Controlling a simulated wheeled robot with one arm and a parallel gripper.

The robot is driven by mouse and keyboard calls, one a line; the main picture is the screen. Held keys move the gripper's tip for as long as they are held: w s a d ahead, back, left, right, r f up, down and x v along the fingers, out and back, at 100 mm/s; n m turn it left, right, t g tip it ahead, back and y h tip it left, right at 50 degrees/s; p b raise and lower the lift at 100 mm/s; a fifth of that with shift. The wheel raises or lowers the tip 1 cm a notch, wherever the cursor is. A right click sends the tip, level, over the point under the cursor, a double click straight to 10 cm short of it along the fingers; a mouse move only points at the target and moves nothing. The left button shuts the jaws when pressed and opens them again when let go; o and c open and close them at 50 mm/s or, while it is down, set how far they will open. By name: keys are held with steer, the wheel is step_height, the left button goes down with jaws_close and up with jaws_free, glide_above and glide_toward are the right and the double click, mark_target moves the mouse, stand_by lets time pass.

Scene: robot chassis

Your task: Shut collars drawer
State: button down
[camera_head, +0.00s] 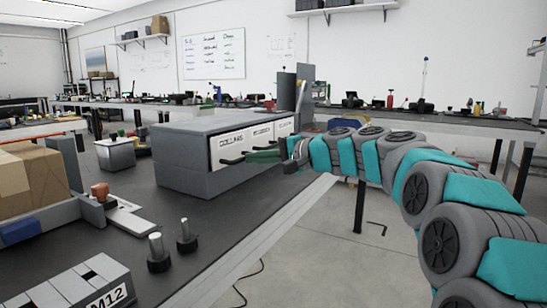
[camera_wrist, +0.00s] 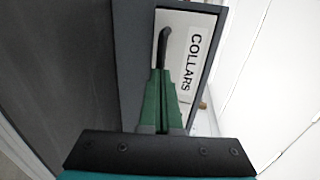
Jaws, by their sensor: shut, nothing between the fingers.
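The collars drawer has a white front (camera_head: 229,143) with a black bar handle (camera_head: 232,161), at the near end of the drawer row in a grey cabinet (camera_head: 180,178). No clear gap shows between this front and the cabinet face. My gripper (camera_head: 252,157) is at the front, with its green fingers shut together and nothing held. In the wrist view the shut fingertips (camera_wrist: 160,72) reach the lower end of the handle (camera_wrist: 163,45), beside the COLLARS label (camera_wrist: 189,62). Whether they touch the handle or the front, I cannot tell. The fingers hide part of the front.
More labelled drawer fronts (camera_head: 262,134) continue to the right in the same cabinet. The cabinet stands on a dark bench (camera_head: 130,215) with a pale edge. Cardboard boxes (camera_head: 35,175), two upright pegs (camera_head: 157,252) and a grey M12 block (camera_head: 75,290) are to the left.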

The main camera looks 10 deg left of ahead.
steer(key=shift+w+a, duration=0.15)
steer(key=shift+a, duration=0.3)
steer(key=v, duration=1.3)
steer(key=s+d+f+n+g+h+p, duration=0.3)
steer(key=s+f+h, duration=0.4)
steer(key=s+f, duration=1.15)
steer(key=s+d+f+g+h, duration=0.1)
steer(key=s+d+f+h, duration=0.1)
steer(key=s+d+f, duration=0.2)
steer(key=s+d+f+g+h, duration=0.1)
steer(key=s+d+f+h, duration=0.2)
steer(key=s+d+f, duration=0.2)
steer(key=s+d+f+n+g+h, duration=0.1)
steer(key=s+d+f, duration=0.3)
steer(key=s+d, duration=0.5)
steer(key=s+g+h, duration=0.1)
steer(key=s, duration=0.5)
steer(key=shift+f+h, duration=0.15)
steer(key=shift+h, duration=0.25)
